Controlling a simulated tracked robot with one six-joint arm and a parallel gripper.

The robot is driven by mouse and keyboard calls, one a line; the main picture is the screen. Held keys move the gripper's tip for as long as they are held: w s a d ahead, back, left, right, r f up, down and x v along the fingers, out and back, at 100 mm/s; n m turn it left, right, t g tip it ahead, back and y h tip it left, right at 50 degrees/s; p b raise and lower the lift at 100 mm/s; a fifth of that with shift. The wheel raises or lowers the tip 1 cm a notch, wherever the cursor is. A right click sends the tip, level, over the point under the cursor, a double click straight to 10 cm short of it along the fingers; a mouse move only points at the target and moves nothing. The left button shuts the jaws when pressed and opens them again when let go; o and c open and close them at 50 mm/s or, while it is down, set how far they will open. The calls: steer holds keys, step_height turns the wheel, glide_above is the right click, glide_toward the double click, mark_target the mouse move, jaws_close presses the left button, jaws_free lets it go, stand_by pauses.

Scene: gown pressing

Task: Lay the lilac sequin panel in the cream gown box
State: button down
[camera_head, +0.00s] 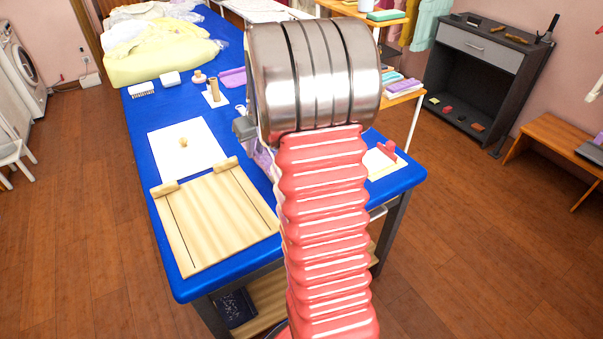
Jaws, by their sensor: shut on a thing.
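A lilac, glittery patch, which looks like the lilac sequin panel (264,158), shows at the left edge of my arm, over the blue table. Most of it is hidden behind the arm. My gripper (244,127) shows only as a small grey part beside the steel drum of my arm; its fingertips are hidden. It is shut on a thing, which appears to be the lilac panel.
On the blue table (182,284) lie a wooden board (215,225), a white sheet (190,155) with a small knob, a purple folded cloth (232,78), a wooden spool (214,89) and small white blocks. A red-handled item (387,150) sits at right. A dark cabinet (478,75) stands beyond.

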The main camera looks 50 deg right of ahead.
steer(key=shift+m, duration=0.3)
steer(key=s+d, duration=0.1)
steer(key=d, duration=0.2)
steer(key=s+d, duration=0.2)
steer(key=d, duration=0.1)
steer(key=s+d, duration=0.1)
steer(key=d, duration=0.1)
steer(key=shift+s+d+f, duration=0.15)
steer(key=shift+s+d, duration=0.1)
steer(key=shift+d, duration=0.15)
steer(key=shift+f, duration=0.1)
steer(key=shift+f, duration=3.1)
steer(key=shift+f, duration=1.85)
steer(key=shift+f, duration=0.3)
steer(key=c, duration=1.7)
jaws_free()
steer(key=shift+o, duration=0.2)
